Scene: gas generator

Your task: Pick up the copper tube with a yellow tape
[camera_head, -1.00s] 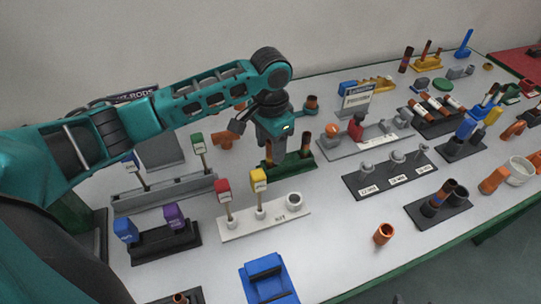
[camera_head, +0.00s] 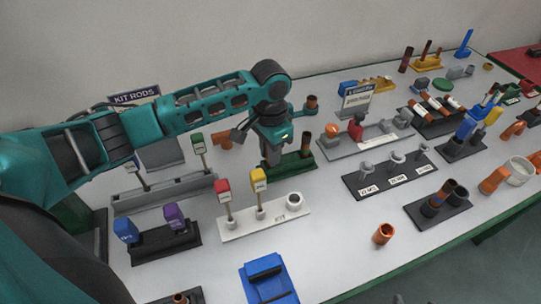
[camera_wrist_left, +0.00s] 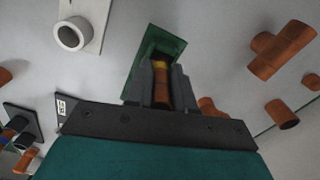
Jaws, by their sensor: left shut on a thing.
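The copper tube with yellow tape (camera_wrist_left: 161,90) stands in the small green holder (camera_wrist_left: 173,42) and shows between the fingers in the left wrist view. A yellow band shows near its holder end. My left gripper (camera_wrist_left: 160,76) is shut on this tube, one grey finger on each side. In the head view the left gripper (camera_head: 273,160) points down over the left part of the green holder (camera_head: 293,165) and hides the tube. Another copper tube (camera_head: 306,142) stands at the right end of that holder.
A white kit stand (camera_head: 285,226) with red and yellow tags is in front. A grey stand (camera_head: 345,148) is to the right. A copper tee (camera_wrist_left: 280,50) lies beside the holder. A loose copper ring (camera_head: 383,234) stands on bare table at the front.

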